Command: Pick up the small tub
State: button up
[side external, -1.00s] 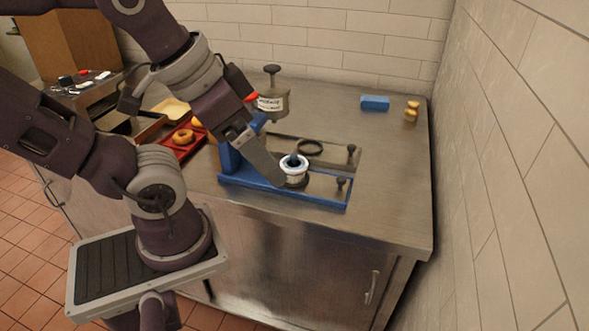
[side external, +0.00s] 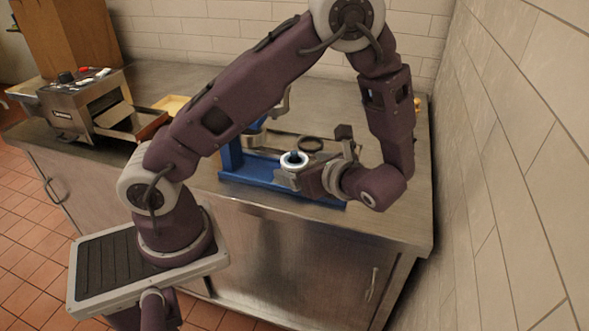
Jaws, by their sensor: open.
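The small tub (side external: 294,158) is a round white-rimmed cup with something dark blue in its middle. It is at the blue frame on the steel counter, and its lower part is hidden behind my gripper. My gripper (side external: 284,178) lies low and nearly level, reaching in from the right, with its fingers at the near side of the tub. The jaws are open. I cannot tell whether the fingers touch the tub or are around it.
The blue frame (side external: 248,177) stands close beside my gripper. A dark ring (side external: 310,144) lies behind the tub. A steel machine (side external: 85,108) stands at the left. The counter's front right (side external: 405,222) is clear; a tiled wall borders the right.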

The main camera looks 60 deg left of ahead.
aim_at(297, 163)
jog(key=shift+w+f+m+t+y, duration=0.3)
jog(key=shift+w+f+m, duration=0.1)
jog(key=shift+f+m, duration=0.25)
jog(key=shift+w+a+f, duration=0.1)
jog(key=shift+a+f, duration=0.15)
jog(key=shift+a, duration=0.05)
jog(key=x, duration=0.6)
jog(key=shift+w+a+r, duration=0.1)
jog(key=shift+a+r, duration=0.05)
jog(key=shift+a, duration=0.3)
jog(key=c, duration=1.5)
